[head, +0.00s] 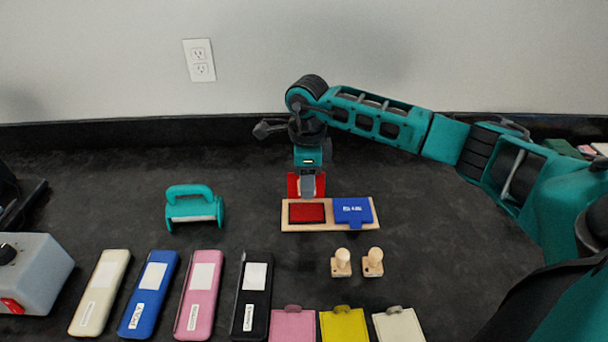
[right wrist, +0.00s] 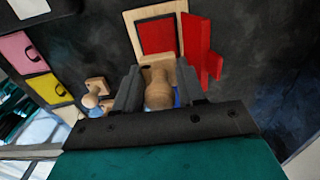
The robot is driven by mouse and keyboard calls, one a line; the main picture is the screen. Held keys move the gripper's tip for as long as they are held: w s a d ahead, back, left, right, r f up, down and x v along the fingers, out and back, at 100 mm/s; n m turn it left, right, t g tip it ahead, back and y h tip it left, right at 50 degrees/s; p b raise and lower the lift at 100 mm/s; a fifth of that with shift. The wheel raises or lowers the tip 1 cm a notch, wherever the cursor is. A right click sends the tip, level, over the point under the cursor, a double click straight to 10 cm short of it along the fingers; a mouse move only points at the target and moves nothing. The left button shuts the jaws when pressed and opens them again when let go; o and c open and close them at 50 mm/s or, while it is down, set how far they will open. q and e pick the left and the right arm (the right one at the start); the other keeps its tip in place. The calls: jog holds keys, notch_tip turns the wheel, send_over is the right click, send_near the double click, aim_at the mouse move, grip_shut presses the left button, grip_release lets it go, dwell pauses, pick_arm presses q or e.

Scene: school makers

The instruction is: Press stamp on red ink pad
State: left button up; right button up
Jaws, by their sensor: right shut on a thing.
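My right gripper (head: 308,192) hangs above the back edge of the ink pad tray in the head view. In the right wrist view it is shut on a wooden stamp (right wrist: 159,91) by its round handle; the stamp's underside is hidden. The open red ink pad (head: 307,213) sits in the left half of a wooden tray (head: 292,228). It also shows in the right wrist view (right wrist: 160,37), just beyond the stamp. Its red lid (head: 294,187) is folded back. A blue lid (head: 353,210) covers the tray's right half. My left gripper is out of view.
Two wooden stamps (head: 341,262) (head: 373,263) stand in front of the tray. A teal handled tool (head: 191,205) stands to the left. Several coloured cases and a pink pad (head: 292,326), yellow pad (head: 343,325) and white pad (head: 398,325) line the front. The dark table between is clear.

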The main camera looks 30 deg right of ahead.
aim_at(307, 212)
jog(key=shift+f+b, duration=0.4)
jog(key=shift+f, duration=0.25)
notch_tip(307, 212, down, 5)
jog(key=b, duration=0.3)
jog(key=shift+b, duration=0.35)
jog(key=shift+f, duration=0.1)
jog(key=shift+f, duration=0.15)
dwell(0.5)
jog(key=shift+r+p, duration=2.4)
jog(key=shift+r, duration=1.15)
